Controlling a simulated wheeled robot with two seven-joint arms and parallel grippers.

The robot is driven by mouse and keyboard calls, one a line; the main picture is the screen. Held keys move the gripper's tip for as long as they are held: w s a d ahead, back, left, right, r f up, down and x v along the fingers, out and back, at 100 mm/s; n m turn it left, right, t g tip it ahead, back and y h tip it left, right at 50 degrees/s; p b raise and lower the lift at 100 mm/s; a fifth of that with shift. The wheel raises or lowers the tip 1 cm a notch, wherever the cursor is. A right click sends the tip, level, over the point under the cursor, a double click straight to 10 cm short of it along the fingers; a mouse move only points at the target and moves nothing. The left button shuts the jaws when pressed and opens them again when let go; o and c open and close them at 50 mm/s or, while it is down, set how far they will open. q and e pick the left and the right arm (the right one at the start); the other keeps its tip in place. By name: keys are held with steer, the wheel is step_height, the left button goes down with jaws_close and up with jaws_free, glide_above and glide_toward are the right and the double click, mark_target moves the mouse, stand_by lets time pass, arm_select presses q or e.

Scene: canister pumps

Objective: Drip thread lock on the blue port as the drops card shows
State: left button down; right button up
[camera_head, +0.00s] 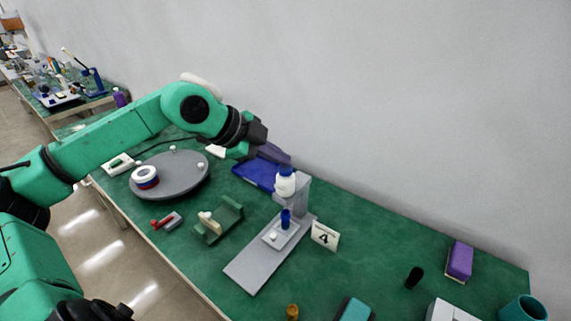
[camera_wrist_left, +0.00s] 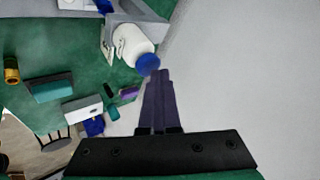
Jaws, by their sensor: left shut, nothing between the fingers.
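A white bottle (camera_head: 285,186) with a blue top sits in a grey stand (camera_head: 296,192). Below it, the blue port (camera_head: 286,217) stands upright on a small pale plate on the stand's base. The drops card (camera_head: 325,236) stands right of the stand and reads 4. My left gripper (camera_head: 284,159) is shut and empty, its fingertips at the bottle's blue top. In the left wrist view the shut fingers (camera_wrist_left: 158,74) end right beside the blue top (camera_wrist_left: 148,64); I cannot tell whether they touch. The port's upper end is visible; no drop shows. My right gripper is not in view.
A blue tray (camera_head: 248,177) lies behind the stand. A grey round turntable (camera_head: 190,180), a green cradle (camera_head: 222,224) and a red-handled item (camera_head: 165,221) are to the left. A purple-and-cream block (camera_head: 459,262) and teal cup (camera_head: 523,308) are right. The wall runs close behind.

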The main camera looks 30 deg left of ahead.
mark_target(280, 168)
arm_select(q)
steer(key=shift+r+p, duration=0.9)
steer(key=shift+r, duration=0.1)
step_height(280, 168, up, 5)
steer(key=p, duration=0.4)
steer(key=shift+p, duration=0.35)
